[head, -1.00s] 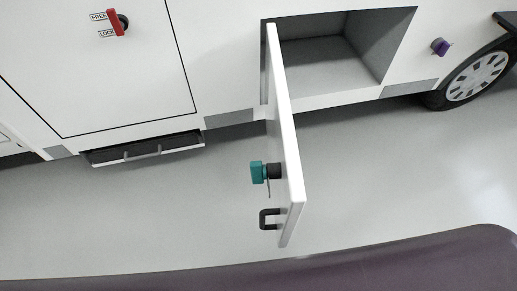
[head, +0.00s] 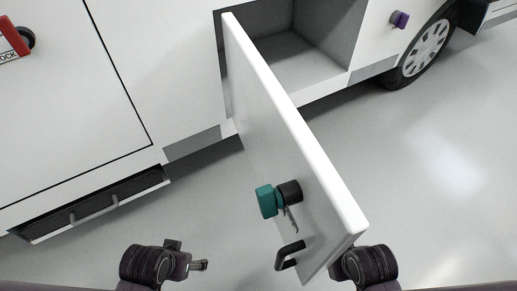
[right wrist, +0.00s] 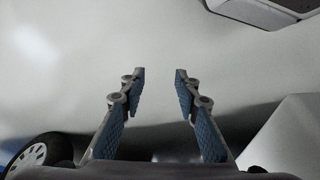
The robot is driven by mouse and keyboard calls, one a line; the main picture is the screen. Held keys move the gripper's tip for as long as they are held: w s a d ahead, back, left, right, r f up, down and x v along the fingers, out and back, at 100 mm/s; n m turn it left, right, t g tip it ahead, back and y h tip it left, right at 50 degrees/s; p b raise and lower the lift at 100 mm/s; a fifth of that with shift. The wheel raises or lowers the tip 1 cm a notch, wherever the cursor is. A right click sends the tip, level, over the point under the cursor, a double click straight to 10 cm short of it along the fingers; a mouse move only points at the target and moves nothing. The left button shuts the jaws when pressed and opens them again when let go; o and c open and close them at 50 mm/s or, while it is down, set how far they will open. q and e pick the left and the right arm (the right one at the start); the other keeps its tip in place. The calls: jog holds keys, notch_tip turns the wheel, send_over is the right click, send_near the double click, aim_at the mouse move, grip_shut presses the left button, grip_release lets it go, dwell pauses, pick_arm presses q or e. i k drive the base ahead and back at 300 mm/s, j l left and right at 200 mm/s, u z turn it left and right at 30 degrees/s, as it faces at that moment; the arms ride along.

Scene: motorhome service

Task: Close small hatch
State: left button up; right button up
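The small hatch door (head: 262,125) is white and swung wide open, sticking out from the vehicle side. Its outer face carries a teal key head (head: 266,201) in a black lock (head: 290,191), with small keys hanging, and a black handle (head: 289,256) near its free edge. The compartment (head: 300,62) behind it is open and looks empty. My left gripper (head: 198,265) is low, left of the handle; its finger state is unclear. My right arm is beside the door's free end, partly hidden by it. My right gripper (right wrist: 158,75) is open and empty in the right wrist view.
A purple knob (head: 399,19) and a wheel (head: 425,48) are at right. The grey floor (head: 440,170) is clear.

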aim_at(319, 219)
jog(key=k+l+z, duration=0.1)
jog(key=k, duration=0.3)
jog(key=k+l+z, duration=0.1)
jog(key=k, duration=0.35)
